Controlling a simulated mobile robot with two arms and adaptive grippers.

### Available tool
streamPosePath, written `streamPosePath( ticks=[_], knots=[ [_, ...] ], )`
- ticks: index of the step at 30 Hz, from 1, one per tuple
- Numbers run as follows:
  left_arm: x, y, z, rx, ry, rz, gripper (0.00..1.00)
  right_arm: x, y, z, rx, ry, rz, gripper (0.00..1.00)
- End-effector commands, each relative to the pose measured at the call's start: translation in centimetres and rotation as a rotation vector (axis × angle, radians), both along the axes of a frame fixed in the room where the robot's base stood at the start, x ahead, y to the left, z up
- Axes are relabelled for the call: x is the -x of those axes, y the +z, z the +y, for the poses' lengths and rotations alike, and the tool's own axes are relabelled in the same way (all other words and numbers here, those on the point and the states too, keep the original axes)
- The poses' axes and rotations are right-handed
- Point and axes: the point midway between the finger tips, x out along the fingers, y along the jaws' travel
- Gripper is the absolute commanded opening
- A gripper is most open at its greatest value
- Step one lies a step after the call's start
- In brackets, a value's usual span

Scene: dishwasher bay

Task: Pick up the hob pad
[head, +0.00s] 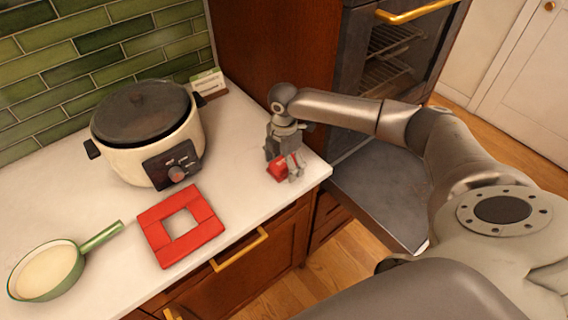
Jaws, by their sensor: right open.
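A small red block (276,171), likely the hob pad, sits on the white worktop near its right front corner. My right gripper (285,175) is above and around it, pointing down, with its fingers open. The fingers and wrist hide part of the block, and I cannot tell whether they touch it. A flat red square frame (209,229) with a hole in its middle lies on the worktop further left, near the front edge. My left gripper is not in view.
A cream cooker (133,163) with a dark lid stands at the back left. A green-handled pan (52,270) lies at the front left. A small box (208,83) stands at the back. An open appliance door (385,195) lies flat to the right of the worktop.

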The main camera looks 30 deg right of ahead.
Motion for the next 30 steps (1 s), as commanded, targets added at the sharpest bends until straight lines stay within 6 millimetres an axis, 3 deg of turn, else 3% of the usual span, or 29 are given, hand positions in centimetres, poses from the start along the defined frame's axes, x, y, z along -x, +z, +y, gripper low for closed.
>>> streamPosePath(
  ticks=[2, 13, 23, 30],
  knots=[
    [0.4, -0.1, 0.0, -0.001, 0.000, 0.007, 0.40, 0.0, 0.0, 0.0, 0.000, 0.000, 0.000, 0.77],
    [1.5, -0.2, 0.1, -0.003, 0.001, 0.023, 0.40, 0.0, 0.1, 0.0, 0.000, 0.000, 0.000, 0.30],
    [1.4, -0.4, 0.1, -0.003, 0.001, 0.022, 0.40, -0.1, 0.3, 0.0, -0.001, 0.000, -0.002, 0.29],
    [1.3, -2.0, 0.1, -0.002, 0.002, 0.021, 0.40, -0.1, 2.7, 0.0, -0.002, 0.000, -0.005, 0.29]
  ],
)
